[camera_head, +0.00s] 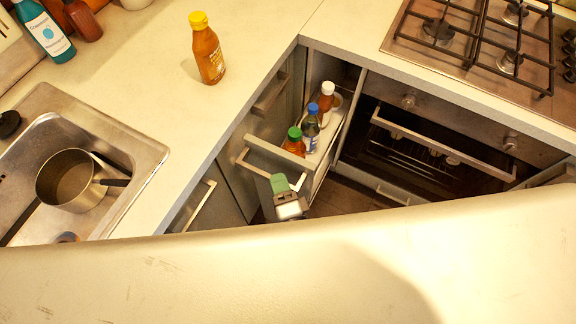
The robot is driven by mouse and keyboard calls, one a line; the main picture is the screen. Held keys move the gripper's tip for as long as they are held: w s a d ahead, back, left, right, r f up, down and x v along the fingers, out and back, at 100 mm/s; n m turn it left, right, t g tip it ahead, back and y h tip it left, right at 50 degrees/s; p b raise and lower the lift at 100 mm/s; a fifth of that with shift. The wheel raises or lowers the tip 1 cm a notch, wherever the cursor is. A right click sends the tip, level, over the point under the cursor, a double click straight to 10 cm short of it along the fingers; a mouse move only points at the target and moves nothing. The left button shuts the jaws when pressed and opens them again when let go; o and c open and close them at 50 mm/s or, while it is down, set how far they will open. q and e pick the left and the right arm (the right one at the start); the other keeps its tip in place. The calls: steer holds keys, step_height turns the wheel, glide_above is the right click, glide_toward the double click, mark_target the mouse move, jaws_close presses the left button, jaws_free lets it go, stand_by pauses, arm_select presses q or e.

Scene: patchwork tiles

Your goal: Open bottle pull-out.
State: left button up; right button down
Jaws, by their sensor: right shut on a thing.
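The bottle pull-out (325,157) stands partly out of the cabinet row, in the corner left of the oven. My left gripper is not in view.
The oven (430,150) is right of the pull-out, under the gas hob (470,40). A yellow-capped bottle (208,50) stands on the counter (150,50). A pot (72,180) sits in the sink (140,150) at left. A narrow floor gap shows before the oven.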

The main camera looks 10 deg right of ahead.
steer(key=shift+s+a, duration=0.55)
steer(key=shift+s, duration=0.3)
steer(key=shift+s+a, duration=0.55)
steer(key=shift+s, duration=0.3)
steer(key=shift+f, duration=0.1)
steer(key=c, duration=0.9)
jaws_free()
steer(key=s+d+b, duration=0.2)
steer(key=s, duration=0.8)
steer(key=shift+s, duration=0.3)
